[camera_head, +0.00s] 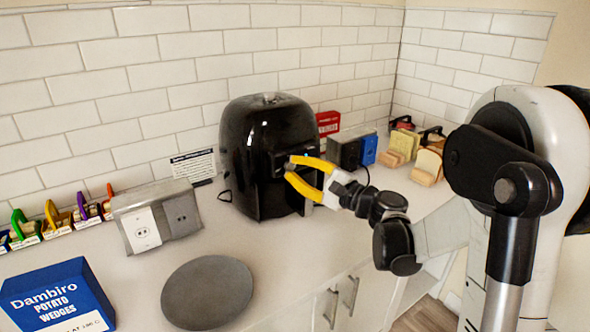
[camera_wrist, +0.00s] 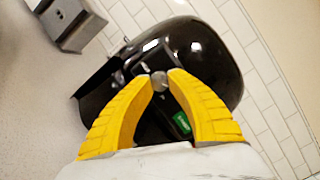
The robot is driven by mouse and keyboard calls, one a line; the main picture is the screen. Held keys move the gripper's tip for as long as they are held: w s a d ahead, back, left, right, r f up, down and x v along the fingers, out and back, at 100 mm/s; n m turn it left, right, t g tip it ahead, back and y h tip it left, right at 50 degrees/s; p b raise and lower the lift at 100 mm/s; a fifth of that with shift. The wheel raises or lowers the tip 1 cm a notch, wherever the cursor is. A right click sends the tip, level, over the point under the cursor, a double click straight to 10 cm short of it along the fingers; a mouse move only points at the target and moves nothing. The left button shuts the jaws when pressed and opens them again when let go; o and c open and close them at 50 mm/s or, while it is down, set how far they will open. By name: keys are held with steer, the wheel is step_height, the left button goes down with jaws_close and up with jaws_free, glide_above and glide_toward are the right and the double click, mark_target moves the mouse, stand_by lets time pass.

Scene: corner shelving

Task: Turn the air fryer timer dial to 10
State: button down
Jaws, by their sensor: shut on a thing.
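The black air fryer (camera_head: 262,130) stands on the counter against the tiled wall. Its body also fills the middle of the wrist view (camera_wrist: 195,55). My gripper (camera_head: 288,171) has yellow fingers and is at the fryer's front face. In the wrist view my gripper (camera_wrist: 160,80) is shut on a small round grey dial (camera_wrist: 159,81), one fingertip on each side. A green label or display (camera_wrist: 182,123) shows on the front beside the dial. The dial's markings and setting are too small to read. In the head view the fingertips hide the dial.
A grey round plate (camera_head: 207,292), a blue potato wedges box (camera_head: 58,298) and a grey outlet box (camera_head: 157,214) are on the counter left of the fryer. Another outlet box (camera_head: 350,150) and bread (camera_head: 427,166) stand to the right.

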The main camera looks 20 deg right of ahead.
steer(key=c, duration=1.2)
jaws_free()
steer(key=shift+w, duration=0.1)
steer(key=v, duration=1.2)
